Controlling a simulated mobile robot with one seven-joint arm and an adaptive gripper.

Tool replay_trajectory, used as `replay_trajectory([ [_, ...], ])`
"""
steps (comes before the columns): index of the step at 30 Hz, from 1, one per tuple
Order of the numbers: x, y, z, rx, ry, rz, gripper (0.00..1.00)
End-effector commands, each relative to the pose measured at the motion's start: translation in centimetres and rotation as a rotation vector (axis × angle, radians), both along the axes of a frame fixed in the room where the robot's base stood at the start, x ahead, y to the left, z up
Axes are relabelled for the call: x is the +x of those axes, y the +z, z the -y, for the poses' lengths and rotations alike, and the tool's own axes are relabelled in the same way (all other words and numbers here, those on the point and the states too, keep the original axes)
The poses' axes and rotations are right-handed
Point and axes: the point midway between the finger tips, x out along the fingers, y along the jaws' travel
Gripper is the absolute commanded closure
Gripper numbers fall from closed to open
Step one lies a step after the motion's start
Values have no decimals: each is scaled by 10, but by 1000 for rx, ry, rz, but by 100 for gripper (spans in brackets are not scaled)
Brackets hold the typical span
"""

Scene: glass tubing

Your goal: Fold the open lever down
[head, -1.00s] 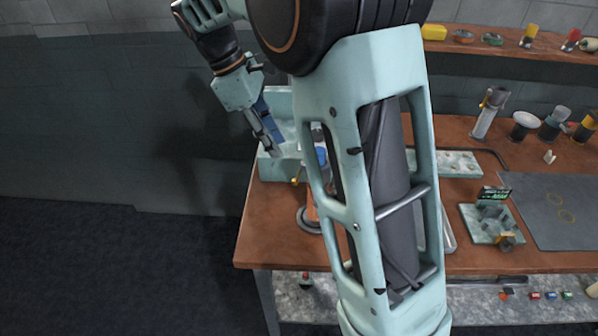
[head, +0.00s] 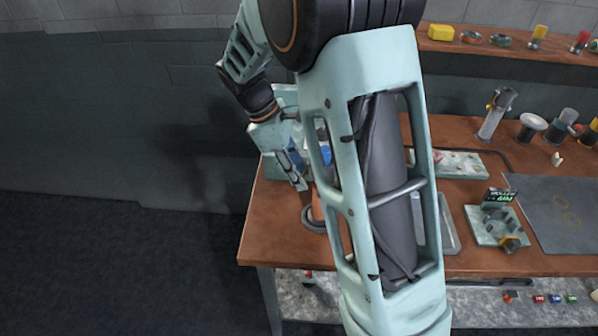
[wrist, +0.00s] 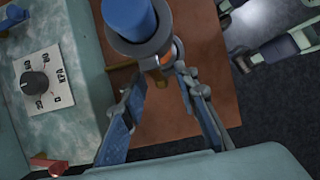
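My gripper (wrist: 163,78) is open, its two blue-grey fingers reaching forward with a gap between their tips. In the head view my gripper (head: 299,184) points down beside the teal box at the table's left end. In the wrist view a brass bar (wrist: 121,75) lies between the teal box (wrist: 85,20) and the fingers, partly behind the left finger. A brass-coloured piece (wrist: 160,77) shows between the fingertips; I cannot tell whether they touch it. A red tab (wrist: 48,165) sticks out at the box's lower edge. I cannot tell surely which part is the open lever.
A blue cylinder (wrist: 129,18) in a grey ring stands just beyond the fingertips. A black dial (wrist: 35,85) is on the box. The brown table (head: 270,235) has a green-marked fixture (head: 493,222) and a dark mat (head: 560,215) at right. My arm hides the table's middle.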

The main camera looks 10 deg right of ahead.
Motion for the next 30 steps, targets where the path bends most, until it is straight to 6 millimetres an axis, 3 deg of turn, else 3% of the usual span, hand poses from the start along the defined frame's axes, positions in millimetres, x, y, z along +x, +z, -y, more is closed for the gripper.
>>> replay_trajectory([
  [3, 0, 0, 0, 0, 0, 0, 73],
  [11, 0, 0, 0, 0, 0, 0, 100],
  [30, 0, -2, 3, -95, 0, -31, 100],
])
